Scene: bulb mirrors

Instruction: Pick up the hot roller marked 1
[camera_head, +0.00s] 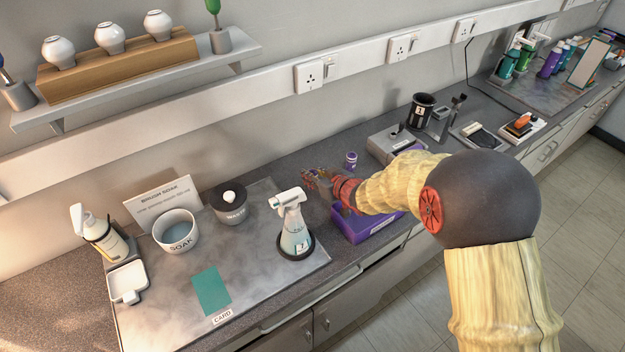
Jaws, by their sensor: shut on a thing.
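My gripper (318,180) is at the end of my arm, low over the counter between the spray bottle and a purple box (372,228). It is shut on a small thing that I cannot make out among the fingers. A small purple cylinder (351,160), perhaps a roller, stands on the counter just behind the gripper, apart from it. I can read no number on it. My forearm covers much of the purple box and whatever is in it. A black cup (421,110) with a label reading 1 stands farther back right.
A spray bottle (294,228) stands close left of the gripper on a grey mat (265,285). The mat also holds a SOAK bowl (176,232), a WASTE pot (230,206) and a green card (211,291). A grey box (392,146) stands behind my arm.

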